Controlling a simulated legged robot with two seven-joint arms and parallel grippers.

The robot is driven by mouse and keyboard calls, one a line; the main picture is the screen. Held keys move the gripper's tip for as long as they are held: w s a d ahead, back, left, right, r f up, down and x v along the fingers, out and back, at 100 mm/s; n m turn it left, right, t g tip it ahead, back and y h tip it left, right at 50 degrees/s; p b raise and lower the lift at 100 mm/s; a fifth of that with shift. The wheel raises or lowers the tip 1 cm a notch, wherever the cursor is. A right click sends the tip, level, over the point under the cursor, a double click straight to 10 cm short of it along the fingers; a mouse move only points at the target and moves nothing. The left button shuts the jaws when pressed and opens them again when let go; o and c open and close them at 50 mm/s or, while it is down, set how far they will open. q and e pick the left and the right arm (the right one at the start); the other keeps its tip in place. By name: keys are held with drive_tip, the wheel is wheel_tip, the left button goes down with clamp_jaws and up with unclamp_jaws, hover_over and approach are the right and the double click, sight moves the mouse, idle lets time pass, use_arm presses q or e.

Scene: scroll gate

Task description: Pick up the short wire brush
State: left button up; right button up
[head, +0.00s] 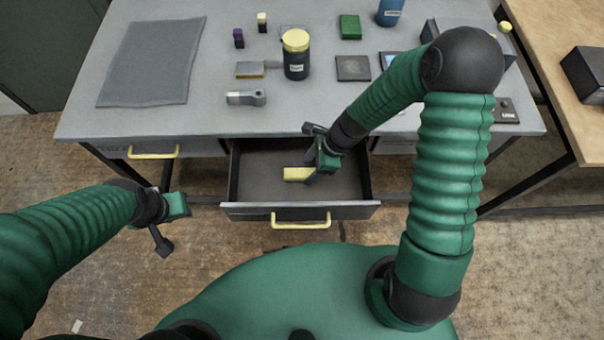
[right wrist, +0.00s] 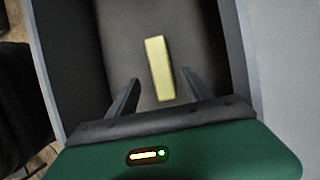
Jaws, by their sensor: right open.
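A pale yellow bar-shaped object (head: 297,174) lies in the open drawer (head: 250,180); it may be the short wire brush, but no bristles show. In the right wrist view the yellow bar (right wrist: 158,68) lies lengthwise, just ahead of and between the two spread fingers. My right gripper (head: 311,168) is open and empty, reaching down into the drawer, with its fingers close to the bar in the head view. My left gripper (head: 160,225) is left of the drawer, out over the floor; its jaw opening is unclear.
The drawer walls stand close around my right gripper. The grey tabletop (head: 215,125) above holds a yellow-lidded dark jar (head: 296,58), a grey tool (head: 246,98), a yellow-grey block (head: 250,69) and a green block (head: 350,27). A grey mat (head: 150,65) lies at left.

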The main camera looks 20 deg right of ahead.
sight(302, 172)
drive_tip(key=shift+d+x, duration=0.25)
drive_tip(key=shift+x, duration=0.95)
drive_tip(key=a+f, duration=0.1)
drive_tip(key=w+a+f, duration=0.1)
drive_tip(key=shift+a+f+b, duration=0.25)
drive_tip(key=shift+a+b, duration=0.05)
drive_tip(key=shift+b, duration=0.1)
drive_tip(key=shift+a, duration=0.1)
drive_tip(key=shift+s+d, duration=0.1)
drive_tip(key=shift+d, duration=0.5)
drive_tip(key=shift+c, duration=1.6)
use_arm(q)
drive_tip(key=shift+s+a+f, duration=0.1)
drive_tip(key=shift+a+f, duration=0.15)
drive_tip(key=shift+f, duration=0.15)
use_arm(e)
drive_tip(key=shift+a, duration=0.35)
clamp_jaws()
